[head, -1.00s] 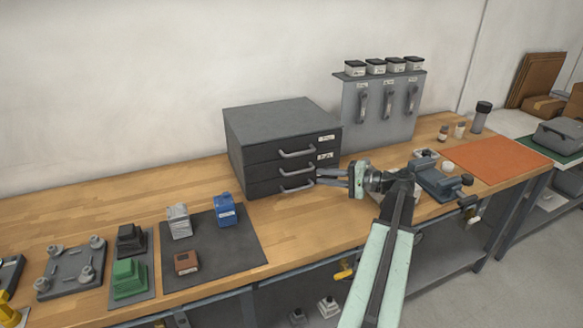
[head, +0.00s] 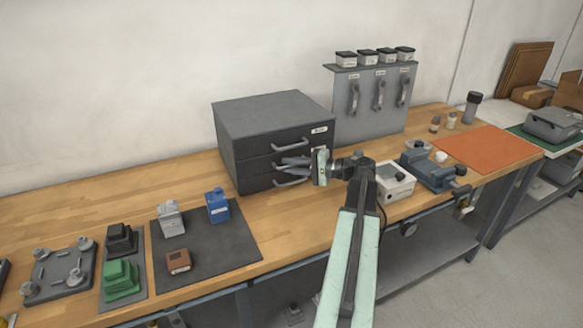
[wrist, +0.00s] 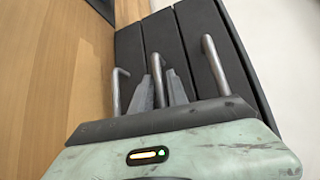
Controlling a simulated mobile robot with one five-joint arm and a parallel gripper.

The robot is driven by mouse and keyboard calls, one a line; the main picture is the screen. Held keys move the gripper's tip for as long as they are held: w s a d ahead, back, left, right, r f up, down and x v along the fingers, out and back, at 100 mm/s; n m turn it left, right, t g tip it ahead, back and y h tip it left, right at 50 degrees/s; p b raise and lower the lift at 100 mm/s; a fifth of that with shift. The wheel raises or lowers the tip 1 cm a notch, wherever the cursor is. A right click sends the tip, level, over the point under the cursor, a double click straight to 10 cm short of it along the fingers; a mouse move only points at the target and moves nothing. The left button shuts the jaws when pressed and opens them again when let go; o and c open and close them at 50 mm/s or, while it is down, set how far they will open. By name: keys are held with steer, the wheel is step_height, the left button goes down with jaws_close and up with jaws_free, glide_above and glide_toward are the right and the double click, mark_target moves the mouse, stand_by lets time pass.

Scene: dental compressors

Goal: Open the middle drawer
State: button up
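The dark grey drawer cabinet (head: 270,108) stands on the wooden bench with three stacked drawers, all shut. The middle drawer (head: 252,166) has a metal bar handle, largely hidden behind my fingers in the head view. My gripper (head: 284,164) is at the middle drawer's front, fingers pointing at its handle. In the wrist view the drawers stand side by side, and my two fingertips (wrist: 152,80) are slightly apart, close beside the middle handle (wrist: 177,88). The top handle (head: 290,143) and bottom handle (head: 291,180) are clear of the fingers.
A dark mat (head: 205,245) with a blue container (head: 217,205) and small boxes lies left of the cabinet's front. A grey panel with handles (head: 370,105) stands right of it. A white box (head: 395,183) and a blue vise (head: 435,170) are right of my gripper.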

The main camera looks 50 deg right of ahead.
jaws_close()
stand_by(1.3)
